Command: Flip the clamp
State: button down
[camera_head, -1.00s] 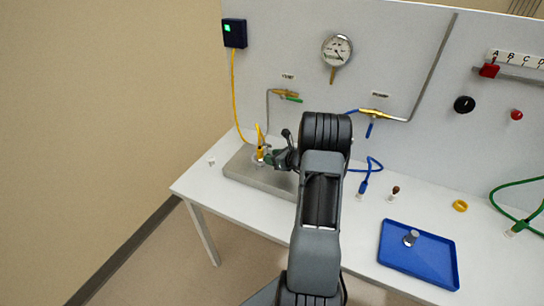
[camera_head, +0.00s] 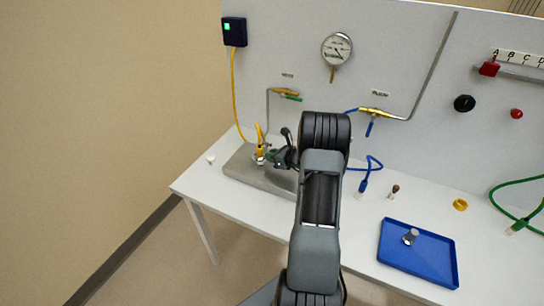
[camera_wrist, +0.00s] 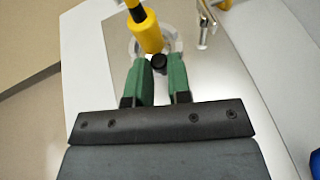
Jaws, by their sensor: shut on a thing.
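The clamp (camera_wrist: 176,45) shows as a pale, shiny ring around the foot of the yellow fitting (camera_wrist: 147,30). In the head view the yellow fitting (camera_head: 260,150) stands upright on the grey plate, and my gripper hides much of the clamp. My gripper (camera_wrist: 158,68) has green fingers, closed on a small dark knob (camera_wrist: 158,62) at the clamp's near side. In the head view my gripper (camera_head: 270,156) reaches the fitting from the right. The fingertips' exact contact with the knob is partly hidden.
The grey plate (camera_head: 240,170) lies on the white bench near its left end. A blue hose (camera_head: 373,163) hangs to the right. A blue tray (camera_head: 400,262) holds a small metal part. A yellow ring (camera_head: 460,205) lies behind it. The back panel carries a gauge (camera_head: 337,48) and valves.

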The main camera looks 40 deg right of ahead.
jog(key=shift+w+d+n+y, duration=0.15)
jog(key=shift+w+n+y, duration=0.1)
jog(key=shift+n+y, duration=0.3)
jog(key=c, duration=1.1)
grip_release()
jog(key=shift+o, duration=0.2)
jog(key=b+v, duration=0.3)
jog(key=v, duration=1.1)
jog(key=shift+r, duration=0.25)
jog(key=shift+w, duration=0.2)
